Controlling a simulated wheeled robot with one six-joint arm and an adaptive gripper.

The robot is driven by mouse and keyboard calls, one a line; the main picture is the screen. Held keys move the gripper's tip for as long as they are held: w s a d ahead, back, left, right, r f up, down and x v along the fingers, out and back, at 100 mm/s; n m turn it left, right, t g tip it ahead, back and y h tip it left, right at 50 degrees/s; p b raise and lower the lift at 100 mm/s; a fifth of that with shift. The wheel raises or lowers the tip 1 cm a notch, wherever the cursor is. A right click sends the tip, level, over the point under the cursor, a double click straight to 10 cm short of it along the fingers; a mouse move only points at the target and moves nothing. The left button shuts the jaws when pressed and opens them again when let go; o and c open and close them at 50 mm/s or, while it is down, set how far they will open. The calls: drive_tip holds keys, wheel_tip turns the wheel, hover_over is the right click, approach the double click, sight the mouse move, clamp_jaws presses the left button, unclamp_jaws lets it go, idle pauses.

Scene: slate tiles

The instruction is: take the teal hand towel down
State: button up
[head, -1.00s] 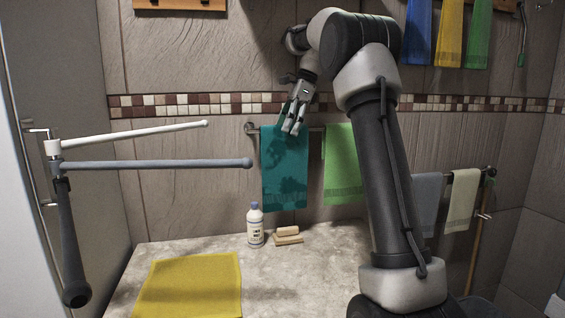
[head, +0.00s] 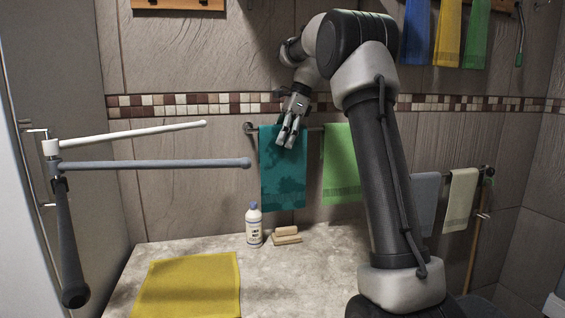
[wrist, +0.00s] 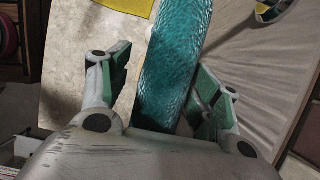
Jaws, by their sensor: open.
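The teal hand towel (head: 284,180) hangs over a wall rail (head: 251,128) above the counter. My gripper (head: 286,142) is in front of the towel's upper part, pointing down, with its fingers apart. In the wrist view the teal towel (wrist: 178,62) runs between the two open fingers of my gripper (wrist: 165,85), nearer the right finger. The towel's top edge at the rail is partly hidden by my gripper in the head view. I cannot tell whether a finger touches the cloth.
A green towel (head: 341,165) hangs on the same rail to the right. A swing-arm rack (head: 160,163) reaches in from the left. Below, the counter (head: 200,250) holds a yellow cloth (head: 190,285), a white bottle (head: 254,228) and a soap or brush block (head: 287,239).

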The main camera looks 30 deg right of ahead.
clamp_jaws()
idle(0.4)
drive_tip(key=shift+r, duration=0.1)
wheel_tip(320, 180, up, 12)
drive_tip(key=shift+r, duration=0.1)
drive_tip(key=shift+s+r, duration=0.15)
drive_tip(key=shift+s, duration=0.1)
drive_tip(key=s+a, duration=0.1)
drive_tip(key=s, duration=0.7)
drive_tip(key=s+a, duration=0.2)
drive_tip(key=s, duration=0.7)
drive_tip(key=shift+a, duration=0.3)
